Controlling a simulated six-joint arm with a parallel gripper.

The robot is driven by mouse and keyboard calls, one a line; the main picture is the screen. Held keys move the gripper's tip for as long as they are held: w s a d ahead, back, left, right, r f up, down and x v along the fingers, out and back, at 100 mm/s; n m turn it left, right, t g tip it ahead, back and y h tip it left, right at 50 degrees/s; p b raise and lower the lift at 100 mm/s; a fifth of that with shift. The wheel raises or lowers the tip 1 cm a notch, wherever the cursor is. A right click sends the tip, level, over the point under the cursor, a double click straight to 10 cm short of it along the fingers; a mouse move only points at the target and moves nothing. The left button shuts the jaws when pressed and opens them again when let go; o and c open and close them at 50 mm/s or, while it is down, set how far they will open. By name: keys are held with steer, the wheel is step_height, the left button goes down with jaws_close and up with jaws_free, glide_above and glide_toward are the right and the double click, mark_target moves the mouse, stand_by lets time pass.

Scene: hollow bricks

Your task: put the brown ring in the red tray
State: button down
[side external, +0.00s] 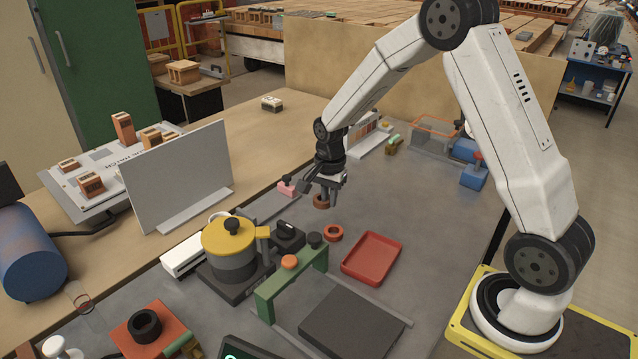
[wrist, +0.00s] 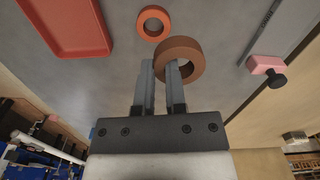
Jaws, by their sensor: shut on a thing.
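The brown ring (wrist: 191,48) is at my gripper's fingertips in the wrist view. My gripper (wrist: 163,66) is shut on the ring's wall, with one finger inside its hole. In the side view my gripper (side external: 325,196) points down, with the brown ring (side external: 321,202) under it. I cannot tell whether the ring touches the table. The red tray (side external: 371,257) lies to the right and nearer the camera, and looks empty. It also shows at the upper left of the wrist view (wrist: 75,50).
An orange-red ring (side external: 333,233) lies on the table between my gripper and the tray. A green bridge-like frame (side external: 290,283) stands left of the tray, and a yellow-lidded pot (side external: 229,240) is farther left. A pink block (side external: 287,189) is just left of my gripper.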

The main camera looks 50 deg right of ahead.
steer(key=s+f+m, duration=0.1)
steer(key=s, duration=1.4)
steer(key=shift+a, duration=0.2)
steer(key=shift+f, duration=0.15)
glide_above(378, 262)
steer(key=shift+f, duration=2.1)
steer(key=shift+f, duration=0.1)
steer(key=shift+s+f, duration=0.1)
steer(key=shift+f, duration=1.6)
steer(key=shift+f, duration=0.15)
steer(key=c, duration=0.7)
jaws_free()
